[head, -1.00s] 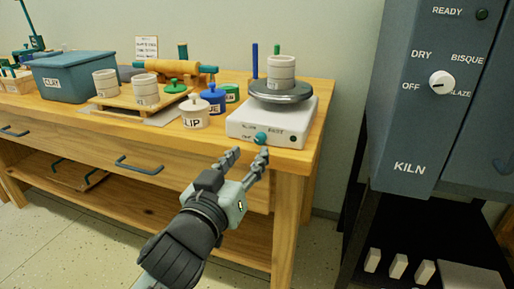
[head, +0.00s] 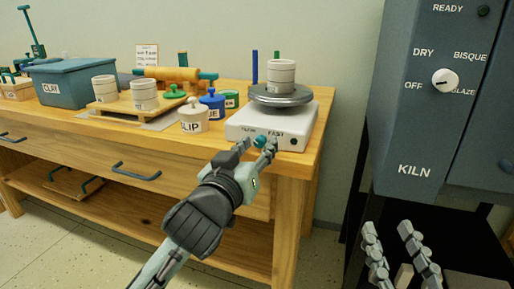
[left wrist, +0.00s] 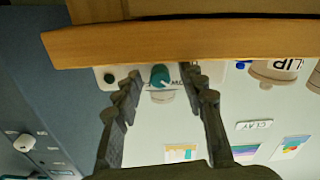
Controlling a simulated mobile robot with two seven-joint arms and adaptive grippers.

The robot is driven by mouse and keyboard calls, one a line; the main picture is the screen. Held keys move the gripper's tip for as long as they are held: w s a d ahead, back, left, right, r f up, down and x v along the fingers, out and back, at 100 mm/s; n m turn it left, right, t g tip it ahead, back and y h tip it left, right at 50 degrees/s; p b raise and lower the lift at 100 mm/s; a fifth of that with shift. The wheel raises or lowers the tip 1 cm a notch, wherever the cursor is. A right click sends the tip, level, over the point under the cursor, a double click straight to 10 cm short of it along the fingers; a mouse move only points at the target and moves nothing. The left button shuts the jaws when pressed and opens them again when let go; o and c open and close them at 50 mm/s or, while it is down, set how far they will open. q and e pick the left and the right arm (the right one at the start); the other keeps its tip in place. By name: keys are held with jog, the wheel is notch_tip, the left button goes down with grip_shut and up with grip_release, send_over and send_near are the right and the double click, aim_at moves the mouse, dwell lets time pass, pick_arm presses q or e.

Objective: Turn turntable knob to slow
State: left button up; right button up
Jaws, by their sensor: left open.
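The white turntable base (head: 240,122) sits at the right end of the wooden workbench, with a grey disc (head: 281,96) on top. Its teal knob (head: 260,141) is on the front face, below a "FAST" label and a blurred label to its left. I cannot tell its setting. My left gripper (head: 256,147) is open, its fingertips on either side of the knob. In the left wrist view, the knob (left wrist: 160,75) shows between the two fingers, with no clear contact. My right gripper (head: 388,226) is open and empty at the lower right, in front of the kiln stand.
A white container (head: 281,72) stands on the disc. The slip jar (head: 193,118), blue jar (head: 211,105) and a clay bin (head: 75,80) stand farther left on the workbench (head: 310,140). The kiln (head: 420,130) stands to the right, beyond a narrow gap.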

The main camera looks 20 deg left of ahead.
pick_arm(q)
jog(key=shift+w, duration=0.15)
jog(key=shift+c, duration=0.4)
grip_shut()
